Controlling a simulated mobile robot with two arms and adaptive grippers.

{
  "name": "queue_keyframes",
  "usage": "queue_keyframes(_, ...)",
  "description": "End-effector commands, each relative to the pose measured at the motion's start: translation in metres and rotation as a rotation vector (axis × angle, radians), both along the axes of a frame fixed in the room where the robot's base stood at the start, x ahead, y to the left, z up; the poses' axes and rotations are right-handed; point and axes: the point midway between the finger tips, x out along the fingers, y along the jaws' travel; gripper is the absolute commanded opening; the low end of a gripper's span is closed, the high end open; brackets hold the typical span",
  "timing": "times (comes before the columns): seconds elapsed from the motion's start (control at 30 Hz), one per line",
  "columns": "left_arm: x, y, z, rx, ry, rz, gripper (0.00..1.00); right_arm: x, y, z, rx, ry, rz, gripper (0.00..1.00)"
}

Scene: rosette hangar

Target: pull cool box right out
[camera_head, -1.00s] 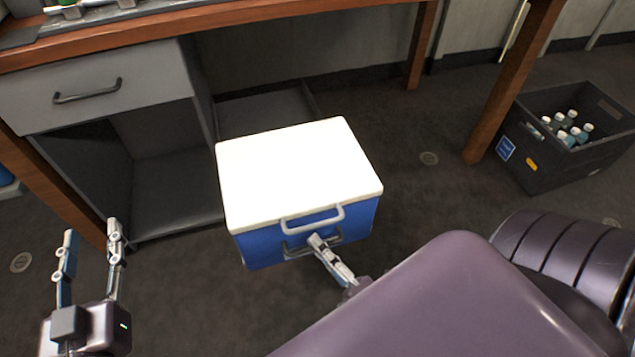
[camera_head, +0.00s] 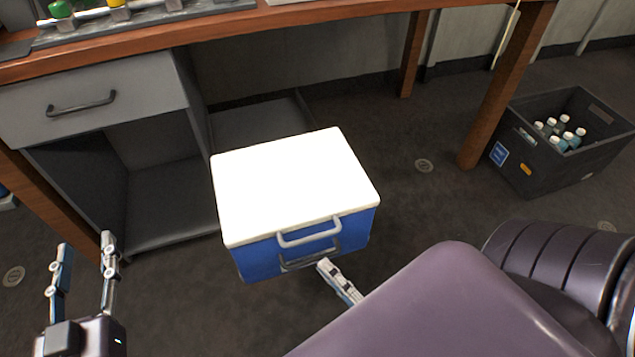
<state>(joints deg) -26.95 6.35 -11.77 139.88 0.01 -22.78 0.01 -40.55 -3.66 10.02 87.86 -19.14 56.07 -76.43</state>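The cool box (camera_head: 295,185) has a white lid and a blue body. It stands on the floor in front of the desk, in the middle of the head view. A light grey handle (camera_head: 309,236) is on its near side, with a darker grey fitting below it. My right gripper (camera_head: 338,279) is just in front of the lower right of this side and looks slightly apart from the handle. My purple arm hides most of it, so its opening cannot be made out. My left gripper (camera_head: 85,243) is open and empty at the lower left, well away from the box.
A desk with a wooden top (camera_head: 300,18) and a grey drawer (camera_head: 95,95) stands behind the box. A wooden leg (camera_head: 490,115) is to its right. A dark crate (camera_head: 530,165) with several bottles stands farther right. Floor between box and crate is clear.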

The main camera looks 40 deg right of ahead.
Motion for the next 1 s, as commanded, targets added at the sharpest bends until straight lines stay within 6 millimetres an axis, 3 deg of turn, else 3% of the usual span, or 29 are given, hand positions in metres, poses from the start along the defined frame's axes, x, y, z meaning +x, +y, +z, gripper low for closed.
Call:
queue_keyframes(0.2, 0.000, 0.000, 0.000, 0.000, -0.001, 0.000, 0.40, -0.046, -0.005, -0.010, 0.000, 0.005, 0.000, 0.16)
queue_keyframes(0.4, 0.000, 0.000, 0.000, 0.000, -0.001, 0.000, 0.40, -0.068, -0.008, -0.014, -0.001, 0.005, 0.000, 0.16)
queue_keyframes(1.0, 0.000, 0.000, 0.001, 0.000, -0.002, 0.000, 0.40, -0.072, -0.008, -0.014, 0.000, 0.003, 0.000, 0.16)
